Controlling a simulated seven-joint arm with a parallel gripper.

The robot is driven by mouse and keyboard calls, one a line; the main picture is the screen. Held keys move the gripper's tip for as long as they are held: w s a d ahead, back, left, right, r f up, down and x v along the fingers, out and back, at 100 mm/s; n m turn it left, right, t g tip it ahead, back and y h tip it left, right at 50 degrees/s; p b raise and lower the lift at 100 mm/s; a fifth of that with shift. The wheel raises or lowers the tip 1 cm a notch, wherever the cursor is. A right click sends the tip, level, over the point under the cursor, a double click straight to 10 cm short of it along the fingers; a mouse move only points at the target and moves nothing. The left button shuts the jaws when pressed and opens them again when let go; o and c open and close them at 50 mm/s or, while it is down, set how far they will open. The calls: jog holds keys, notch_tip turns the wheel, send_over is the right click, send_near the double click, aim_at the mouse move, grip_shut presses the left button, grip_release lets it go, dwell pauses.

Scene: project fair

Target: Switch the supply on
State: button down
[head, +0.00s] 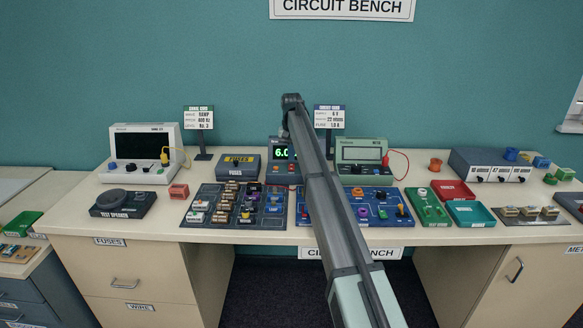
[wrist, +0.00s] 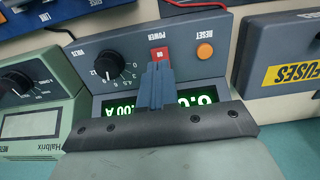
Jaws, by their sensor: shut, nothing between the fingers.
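The power supply (head: 275,155) is a dark blue-grey box at the middle of the bench, partly hidden by my arm in the head view. In the wrist view the supply (wrist: 120,57) appears upside down. Its green display (wrist: 183,100) is lit, with part of "6.0" and ".00 A" showing. The red switch (wrist: 159,52) marked POWER has small pale lettering I cannot read surely. My gripper (wrist: 157,68) is shut and empty, its tips just beside the red switch; I cannot tell whether they touch it. The head view does not show the fingers clearly.
On the supply, a black knob (wrist: 108,68) and orange RESET button (wrist: 204,51) flank the switch. A green meter (head: 362,158) stands to the right, with a red lead. A fuses box (head: 238,168) is to the left. Circuit boards (head: 235,205) lie in front.

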aim_at(292, 168)
jog(key=shift+r, duration=1.75)
